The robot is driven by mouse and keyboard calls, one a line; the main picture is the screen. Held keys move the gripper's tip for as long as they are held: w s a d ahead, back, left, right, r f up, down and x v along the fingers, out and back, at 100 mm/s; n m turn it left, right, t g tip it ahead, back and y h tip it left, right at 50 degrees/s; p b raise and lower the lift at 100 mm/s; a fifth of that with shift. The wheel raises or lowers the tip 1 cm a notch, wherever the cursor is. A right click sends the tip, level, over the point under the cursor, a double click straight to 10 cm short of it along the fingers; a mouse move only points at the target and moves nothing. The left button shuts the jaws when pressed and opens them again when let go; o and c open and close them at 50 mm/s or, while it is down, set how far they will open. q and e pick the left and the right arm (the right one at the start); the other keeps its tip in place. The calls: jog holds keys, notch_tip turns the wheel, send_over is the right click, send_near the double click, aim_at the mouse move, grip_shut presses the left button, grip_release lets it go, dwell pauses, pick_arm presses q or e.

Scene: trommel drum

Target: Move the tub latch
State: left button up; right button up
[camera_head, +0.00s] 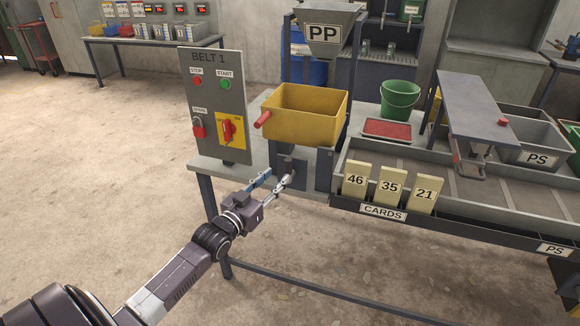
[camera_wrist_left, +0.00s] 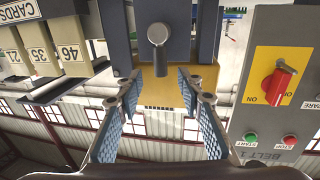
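The yellow tub (camera_head: 303,120) with a red handle (camera_head: 264,119) sits on a dark grey stand (camera_head: 322,168) at the bench's front. The tub latch looks like the grey round-ended knob (camera_wrist_left: 158,34) on the stand's front below the tub; in the head view my gripper partly hides that spot. My left gripper (camera_head: 277,180) is in front of the stand, its fingers pointing at it. In the left wrist view, which is upside down, the fingers (camera_wrist_left: 160,88) are spread and empty, with the knob beyond them. I cannot tell any contact. My right gripper is not in view.
The BELT 1 panel (camera_head: 216,104) with buttons and a red switch stands left of the tub. Cards (camera_head: 389,187) numbered 46, 35 and 21 stand at right. A green bucket (camera_head: 399,100) and red tray (camera_head: 387,129) are behind. The floor in front is clear.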

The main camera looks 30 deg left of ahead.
aim_at(286, 167)
pick_arm(q)
jog(key=shift+w+a, duration=0.2)
jog(key=shift+w, duration=3.15)
jog(key=shift+c, duration=0.6)
grip_shut()
